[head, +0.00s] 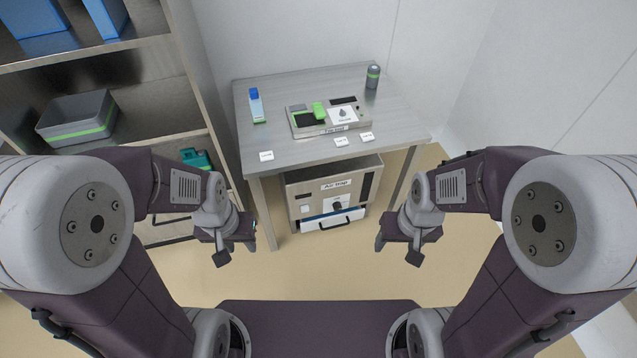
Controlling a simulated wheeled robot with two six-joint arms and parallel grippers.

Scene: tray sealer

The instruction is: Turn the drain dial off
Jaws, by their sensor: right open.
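A boxy metal unit (297,205) stands under the table, with a label on its front that looks like "Air Trap". A dark dial (337,206) sits on a white plate low on that front. A second small dark dial (343,113) is on the panel of the flat device (298,128) on the table. The small lettering does not show which dial is the drain dial or its setting. My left gripper (236,251) is open and empty, left of the unit. My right gripper (397,251) is open and empty, right of it. Both are apart from the dials.
The grey table (270,99) holds a blue-capped bottle (256,105), a dark canister (373,76) and small white labels. A white drawer with a dark handle (334,224) is below the lower dial. A shelf (150,85) stands left. Floor between my grippers is clear.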

